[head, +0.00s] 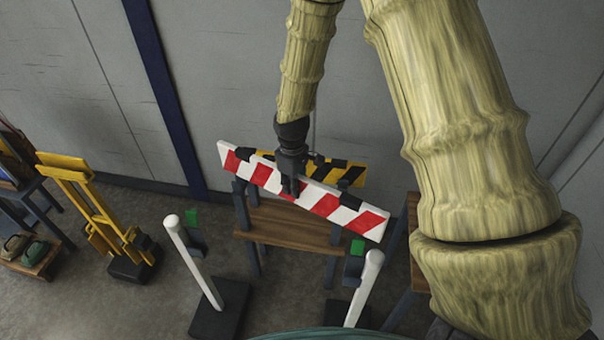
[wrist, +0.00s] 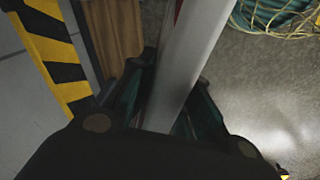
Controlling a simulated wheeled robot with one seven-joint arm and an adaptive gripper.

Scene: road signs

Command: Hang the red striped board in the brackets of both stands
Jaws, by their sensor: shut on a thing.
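The red striped board (head: 325,205) is white with red slanted stripes. My gripper (head: 291,189) is shut on its upper edge near the middle. The board slopes down to the right in the head view, in front of and above the wooden rack. In the wrist view my fingers (wrist: 168,115) close on both sides of the board's pale edge (wrist: 185,60). The left stand (head: 196,260) is a white post on a dark base, with a green-marked bracket (head: 193,228). The right stand (head: 366,287) has a similar bracket (head: 356,257); its base is partly hidden. Both brackets look empty.
A wooden rack (head: 285,227) with dark legs stands behind the stands. A yellow-black board (head: 345,172) is behind the held board and also shows in the wrist view (wrist: 55,60). A yellow folding frame (head: 95,205) stands left. Coiled cable (wrist: 275,15) lies on the floor.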

